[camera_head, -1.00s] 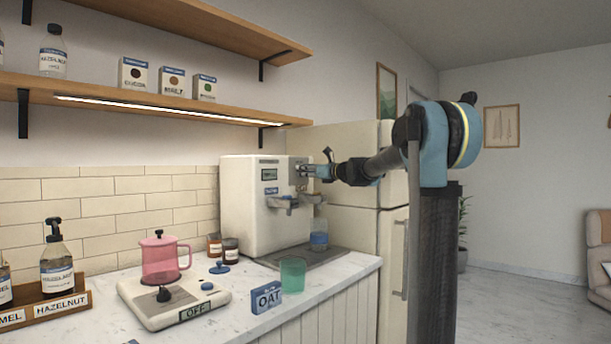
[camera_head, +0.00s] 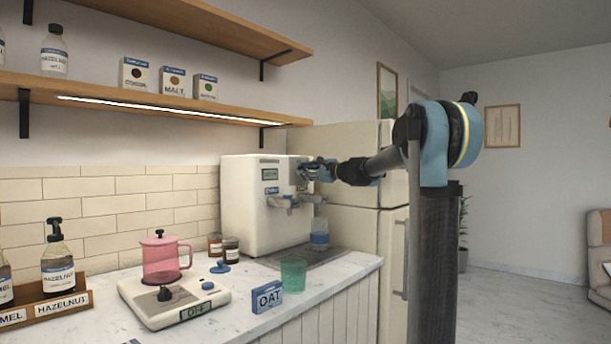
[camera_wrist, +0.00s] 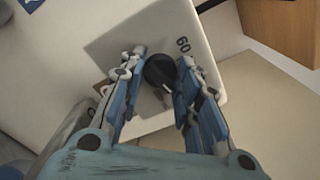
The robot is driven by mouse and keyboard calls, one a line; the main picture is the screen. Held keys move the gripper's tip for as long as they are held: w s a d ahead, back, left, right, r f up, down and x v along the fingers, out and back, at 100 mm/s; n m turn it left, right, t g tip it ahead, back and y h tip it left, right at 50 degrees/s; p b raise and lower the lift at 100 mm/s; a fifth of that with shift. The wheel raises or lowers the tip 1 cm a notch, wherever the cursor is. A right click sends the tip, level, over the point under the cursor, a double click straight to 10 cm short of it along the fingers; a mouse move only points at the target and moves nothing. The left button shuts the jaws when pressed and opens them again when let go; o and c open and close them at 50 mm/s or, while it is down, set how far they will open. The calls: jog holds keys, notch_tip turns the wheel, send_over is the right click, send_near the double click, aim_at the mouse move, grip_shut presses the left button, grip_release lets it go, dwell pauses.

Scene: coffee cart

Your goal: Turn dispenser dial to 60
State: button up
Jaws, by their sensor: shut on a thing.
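The dispenser (camera_head: 246,210) is a tall cream box with a small display, standing at the right end of the counter. In the wrist view its round black dial (camera_wrist: 159,71) sits between the fingers of my gripper (camera_wrist: 157,75), which is shut on it. A "60" mark (camera_wrist: 183,46) is printed on the panel close by, next to the right finger. In the head view my gripper (camera_head: 306,170) is at the dispenser's upper right front, and the dial is hidden there. The dial's exact setting cannot be told.
The fridge (camera_head: 350,225) is close behind my arm.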

jog(key=n, duration=0.7)
jog(key=shift+f, duration=0.1)
jog(key=n, duration=0.4)
jog(key=shift+s+d+f+n, duration=0.1)
jog(key=shift+n, duration=1.9)
jog(key=o, duration=1.1)
